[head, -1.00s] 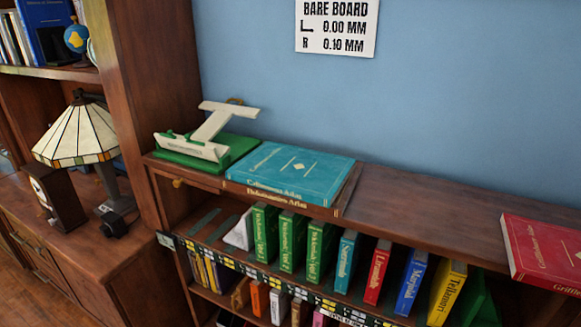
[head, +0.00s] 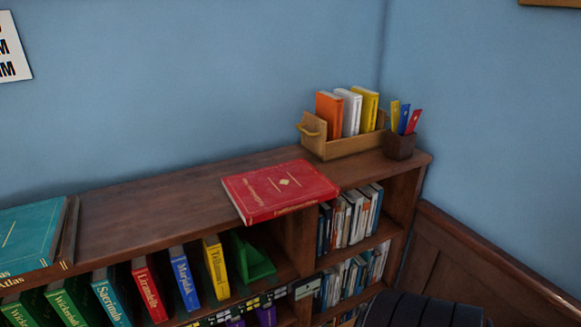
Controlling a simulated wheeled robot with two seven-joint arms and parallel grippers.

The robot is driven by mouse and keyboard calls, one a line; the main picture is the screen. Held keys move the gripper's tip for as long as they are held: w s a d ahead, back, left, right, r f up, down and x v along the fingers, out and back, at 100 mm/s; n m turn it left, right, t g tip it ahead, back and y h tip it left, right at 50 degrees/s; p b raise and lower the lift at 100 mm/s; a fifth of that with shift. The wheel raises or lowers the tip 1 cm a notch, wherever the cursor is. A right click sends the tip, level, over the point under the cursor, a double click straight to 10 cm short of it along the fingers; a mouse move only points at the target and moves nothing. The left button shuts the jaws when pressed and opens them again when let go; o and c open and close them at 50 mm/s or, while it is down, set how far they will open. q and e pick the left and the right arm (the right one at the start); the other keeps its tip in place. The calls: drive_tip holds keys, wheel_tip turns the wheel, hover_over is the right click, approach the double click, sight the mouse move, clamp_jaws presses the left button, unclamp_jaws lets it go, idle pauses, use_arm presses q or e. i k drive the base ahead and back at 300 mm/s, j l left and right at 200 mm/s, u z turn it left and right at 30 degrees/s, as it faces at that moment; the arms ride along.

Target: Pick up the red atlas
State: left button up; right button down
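The red atlas (head: 281,190) lies flat on the top board of the bookcase (head: 160,212), near the middle of the head view. Its cover faces up and its spine faces the front, at or slightly over the front edge of the board. Nothing lies on it. Neither gripper shows clearly. A dark ribbed part at the bottom right edge looks like part of my own arm, with no fingertips visible.
A teal atlas (head: 28,236) lies on a brown one at the left end. A wooden caddy (head: 352,145) with orange, white and yellow books and a pen cup (head: 399,146) stand behind right. The board left of the red atlas is clear. A green bookend (head: 254,262) stands below.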

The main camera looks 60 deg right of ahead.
sight(260, 195)
drive_tip(key=z, duration=1.7)
